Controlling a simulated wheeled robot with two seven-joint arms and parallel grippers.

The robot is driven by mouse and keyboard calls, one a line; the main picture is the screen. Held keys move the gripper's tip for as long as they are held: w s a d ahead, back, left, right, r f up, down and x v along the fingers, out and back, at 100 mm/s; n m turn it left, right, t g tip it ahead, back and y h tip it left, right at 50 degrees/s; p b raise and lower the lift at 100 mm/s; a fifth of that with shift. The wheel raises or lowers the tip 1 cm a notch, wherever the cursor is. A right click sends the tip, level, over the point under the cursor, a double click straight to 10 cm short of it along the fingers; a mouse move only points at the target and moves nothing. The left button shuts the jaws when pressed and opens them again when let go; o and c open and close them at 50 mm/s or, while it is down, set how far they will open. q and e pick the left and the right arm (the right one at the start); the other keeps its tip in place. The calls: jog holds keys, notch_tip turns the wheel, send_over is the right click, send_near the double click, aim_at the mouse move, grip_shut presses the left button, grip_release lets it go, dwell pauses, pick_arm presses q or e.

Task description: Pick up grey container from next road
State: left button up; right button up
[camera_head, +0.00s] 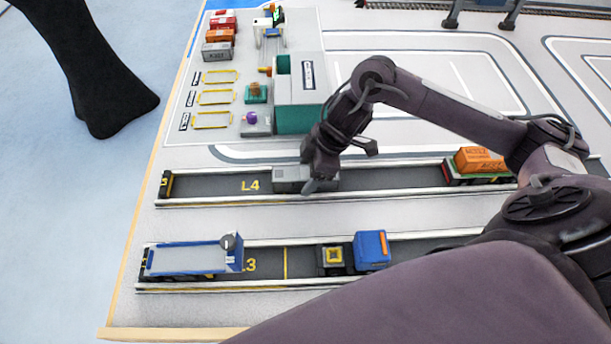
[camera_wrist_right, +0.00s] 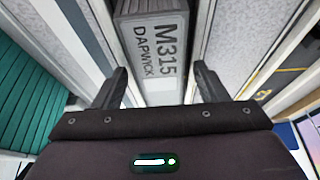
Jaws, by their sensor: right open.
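The grey container (camera_head: 290,174) lies on the dark road marked L4 (camera_head: 215,186). My left gripper is not in view.
An orange container (camera_head: 478,160) sits on a vehicle farther right on the same road. The nearer road holds a blue-grey trailer (camera_head: 190,259) and a blue truck (camera_head: 371,250). A teal-sided building (camera_head: 296,118) and stacked small containers (camera_head: 218,38) stand behind.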

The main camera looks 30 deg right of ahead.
jog(key=c, duration=1.2)
jog(key=shift+o, duration=0.2)
jog(key=shift+r, duration=0.1)
